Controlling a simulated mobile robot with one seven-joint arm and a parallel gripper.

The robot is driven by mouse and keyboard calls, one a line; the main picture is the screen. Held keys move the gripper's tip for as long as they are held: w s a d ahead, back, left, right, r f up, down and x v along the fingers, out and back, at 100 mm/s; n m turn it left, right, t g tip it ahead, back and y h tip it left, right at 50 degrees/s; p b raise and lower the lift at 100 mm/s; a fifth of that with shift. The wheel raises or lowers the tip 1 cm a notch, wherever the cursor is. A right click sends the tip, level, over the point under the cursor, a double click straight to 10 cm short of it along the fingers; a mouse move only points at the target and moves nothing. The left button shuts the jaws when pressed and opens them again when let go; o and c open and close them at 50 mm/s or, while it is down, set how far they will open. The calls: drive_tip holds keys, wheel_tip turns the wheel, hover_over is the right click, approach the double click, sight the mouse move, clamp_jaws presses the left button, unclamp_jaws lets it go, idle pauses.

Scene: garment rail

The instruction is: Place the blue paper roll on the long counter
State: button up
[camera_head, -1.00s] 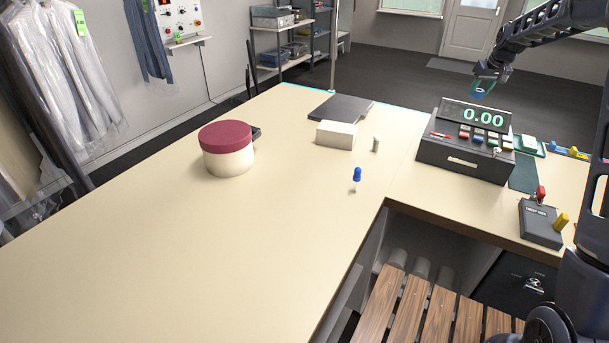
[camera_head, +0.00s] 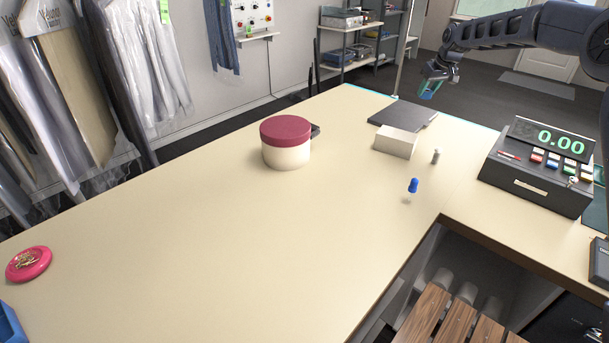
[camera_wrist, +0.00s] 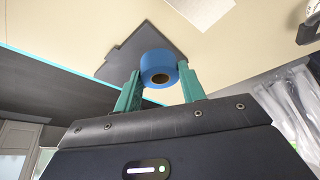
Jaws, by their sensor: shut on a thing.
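The blue paper roll (camera_wrist: 158,66) is between the two green fingers of my gripper (camera_wrist: 160,84) in the wrist view, with its dark core hole facing the camera. In the head view my gripper (camera_head: 432,86) is at the upper right, raised near the far end of the long counter, and the roll (camera_head: 429,92) shows small and blue at its tip. My gripper is shut on the roll. The long counter (camera_head: 220,235) is a pale cream surface running from the near left to the far right.
A round box with a dark red lid (camera_head: 286,142), a dark flat slab (camera_head: 403,115), a white block (camera_head: 396,142), a blue-topped item (camera_head: 412,187) and a small grey cylinder (camera_head: 435,156) stand on the counter. A cash register (camera_head: 538,168) is at right. The counter's near middle is clear.

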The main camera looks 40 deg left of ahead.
drive_tip(key=s+a+f+n+g, duration=0.1)
drive_tip(key=s+a+n, duration=0.3)
drive_tip(key=s+a, duration=1.55)
approach(343, 146)
drive_tip(key=x, duration=0.5)
drive_tip(key=shift+w+a+f, duration=0.1)
drive_tip(key=shift+a+f, duration=0.05)
drive_tip(key=shift+f, duration=0.2)
drive_tip(key=shift+f, duration=0.1)
drive_tip(key=o, duration=1)
drive_tip(key=shift+c, duration=0.2)
drive_tip(key=w+v, duration=0.1)
drive_tip(key=v, duration=1.1)
drive_tip(key=shift+s+d, duration=0.2)
drive_tip(key=shift+s, duration=0.05)
